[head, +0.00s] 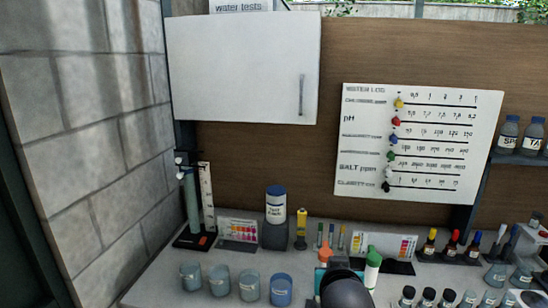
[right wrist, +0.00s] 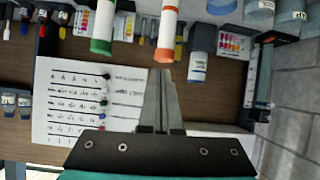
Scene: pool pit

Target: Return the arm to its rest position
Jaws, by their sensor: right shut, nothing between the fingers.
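My right gripper (right wrist: 160,74) shows in the right wrist view with its two fingers together and nothing between them. Its fingertips lie just below an orange-tipped white tube (right wrist: 167,36) in that picture; I cannot tell whether they touch. A dark rounded part of my right arm (head: 345,288) shows at the bottom of the head view, over the counter's front. Its fingers cannot be made out there. My left arm and gripper are not in view.
A green-capped bottle (head: 373,268) stands close beside my arm. Several cups (head: 250,285) line the counter's front left. Colour charts (head: 238,232), droppers and small bottles (head: 451,245) stand behind. A white board (head: 418,142) and cabinet (head: 243,66) hang on the wall.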

